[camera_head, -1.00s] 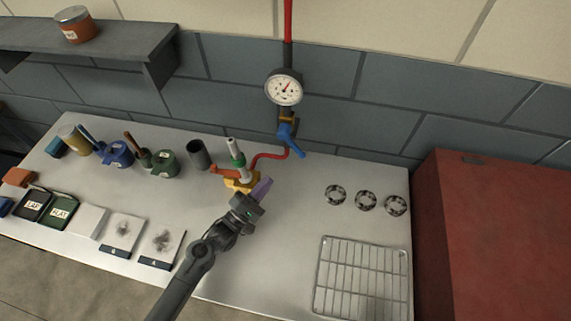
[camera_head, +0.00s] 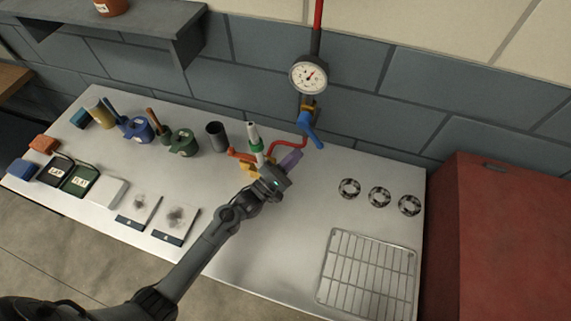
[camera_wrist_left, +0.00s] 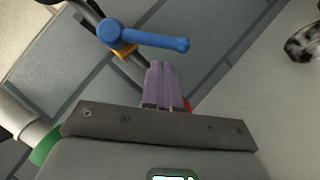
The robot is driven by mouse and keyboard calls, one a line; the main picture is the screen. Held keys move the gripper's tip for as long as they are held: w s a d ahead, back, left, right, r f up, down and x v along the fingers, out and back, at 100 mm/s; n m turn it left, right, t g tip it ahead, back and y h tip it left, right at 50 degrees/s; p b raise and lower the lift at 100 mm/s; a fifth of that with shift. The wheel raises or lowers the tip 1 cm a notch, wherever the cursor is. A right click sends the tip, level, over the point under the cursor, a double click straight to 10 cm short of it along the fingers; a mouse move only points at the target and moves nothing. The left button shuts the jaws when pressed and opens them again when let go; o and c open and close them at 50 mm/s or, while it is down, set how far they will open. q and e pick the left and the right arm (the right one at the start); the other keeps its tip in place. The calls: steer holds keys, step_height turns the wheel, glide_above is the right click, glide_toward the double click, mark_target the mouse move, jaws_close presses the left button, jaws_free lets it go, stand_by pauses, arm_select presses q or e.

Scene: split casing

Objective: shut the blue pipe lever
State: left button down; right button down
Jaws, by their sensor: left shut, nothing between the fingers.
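The blue pipe lever (camera_head: 309,130) sits on the pipe below the gauge on the tiled wall and slants down to the right. In the left wrist view the blue lever (camera_wrist_left: 150,39) crosses the upper middle, its rounded end pointing right. My left gripper (camera_head: 292,158) is just below and left of the lever in the head view. Its purple fingers (camera_wrist_left: 163,82) are shut together with nothing between them. In the wrist view their tips lie just below the lever's arm with a small gap in the picture; I cannot tell the depth. My right gripper is not in view.
A white gauge (camera_head: 309,74) is above the lever. A red hose (camera_head: 290,143) runs from the pipe to a burner (camera_head: 255,145) beside my gripper. A dark cup (camera_head: 216,136) stands left. Black rings (camera_head: 379,197) and a wire rack (camera_head: 368,275) lie right.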

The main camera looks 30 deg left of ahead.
arm_select(q)
steer(key=x, duration=0.4)
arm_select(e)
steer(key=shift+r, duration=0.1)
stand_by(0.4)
